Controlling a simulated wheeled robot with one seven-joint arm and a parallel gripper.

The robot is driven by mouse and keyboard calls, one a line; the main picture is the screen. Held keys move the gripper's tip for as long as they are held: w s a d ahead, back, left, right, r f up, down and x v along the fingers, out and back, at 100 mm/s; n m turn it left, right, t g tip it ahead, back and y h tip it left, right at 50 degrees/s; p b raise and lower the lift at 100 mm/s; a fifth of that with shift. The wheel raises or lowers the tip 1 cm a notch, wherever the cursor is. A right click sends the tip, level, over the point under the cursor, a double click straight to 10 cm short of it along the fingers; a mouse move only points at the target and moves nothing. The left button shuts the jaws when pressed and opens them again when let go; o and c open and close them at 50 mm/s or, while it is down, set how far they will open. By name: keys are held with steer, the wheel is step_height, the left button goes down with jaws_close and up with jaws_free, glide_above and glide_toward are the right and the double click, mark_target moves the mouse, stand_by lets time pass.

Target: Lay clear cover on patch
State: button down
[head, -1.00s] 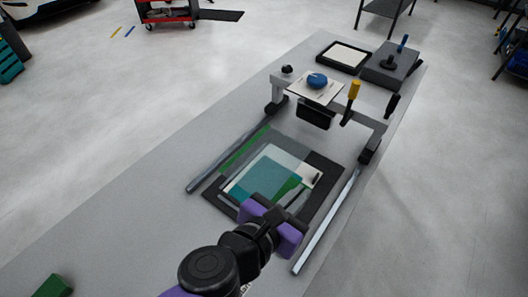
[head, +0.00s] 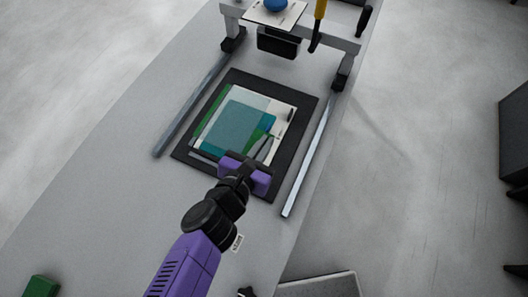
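A teal patch (head: 232,128) lies on a pale card with green parts, inside a black frame (head: 301,118) on the bench. A faint see-through sheet, which looks like the clear cover (head: 250,98), shows as a greyish band along the patch's far edge. How far it extends over the patch is hard to tell. My gripper (head: 256,160), purple and black, is at the near right edge of the card, low over the frame. Its fingertips are largely hidden by its own body, so I cannot see whether they hold the sheet.
Metal rails flank the frame at left (head: 190,106) and right (head: 308,156). A grey gantry (head: 342,46) with a black block (head: 278,43) and a yellow-handled tool (head: 319,22) stands beyond it. A green block (head: 40,287) is at lower left. The bench left of the frame is clear.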

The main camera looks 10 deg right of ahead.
steer(key=shift+f, duration=2.95)
steer(key=c, duration=1.6)
jaws_free()
steer(key=shift+f, duration=0.1)
steer(key=shift+s, duration=0.1)
steer(key=b+v, duration=0.2)
steer(key=v, duration=1)
steer(key=shift+b, duration=0.3)
